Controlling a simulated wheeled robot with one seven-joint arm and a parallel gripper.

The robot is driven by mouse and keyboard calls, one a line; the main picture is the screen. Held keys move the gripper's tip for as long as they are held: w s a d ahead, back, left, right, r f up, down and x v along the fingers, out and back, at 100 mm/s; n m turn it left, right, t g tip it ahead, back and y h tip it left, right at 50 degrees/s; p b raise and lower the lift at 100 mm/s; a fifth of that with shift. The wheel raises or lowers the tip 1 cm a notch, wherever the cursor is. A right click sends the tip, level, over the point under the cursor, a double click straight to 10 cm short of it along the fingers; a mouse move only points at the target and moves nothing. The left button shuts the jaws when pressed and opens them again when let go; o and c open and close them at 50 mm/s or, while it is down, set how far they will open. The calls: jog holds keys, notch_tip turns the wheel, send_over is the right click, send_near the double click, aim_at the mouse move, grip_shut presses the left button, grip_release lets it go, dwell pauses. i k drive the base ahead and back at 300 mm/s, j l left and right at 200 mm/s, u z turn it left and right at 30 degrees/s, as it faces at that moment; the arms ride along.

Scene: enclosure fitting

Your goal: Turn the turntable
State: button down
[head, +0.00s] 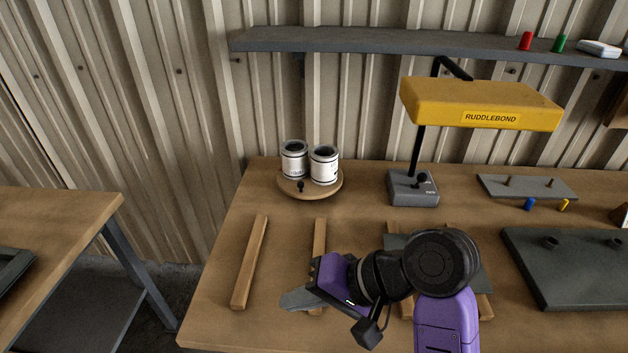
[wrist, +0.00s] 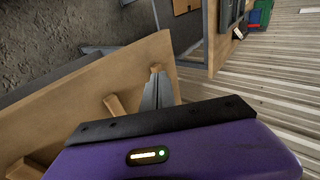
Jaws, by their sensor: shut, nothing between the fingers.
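The turntable (head: 311,192) is a round wooden disc near the back left of the workbench in the head view. Two white cans with labels, a left can (head: 294,160) and a right can (head: 325,166), stand upright on it. A small black knob (head: 300,187) stands at its front edge. My gripper (head: 284,303) is shut and empty, in front of the turntable and apart from it, over the wooden strips. In the wrist view its grey fingers (wrist: 155,90) are together. The turntable cannot be made out in the wrist view.
Wooden strips, one a left strip (head: 250,262), lie at the front of the workbench (head: 215,310). A yellow lamp (head: 480,104) on a grey base (head: 413,188) stands right of the turntable. A grey shelf (head: 400,41) hangs above. A dark plate (head: 570,280) lies at right.

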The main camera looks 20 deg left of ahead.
aim_at(304, 190)
jog(key=i, duration=1.45)
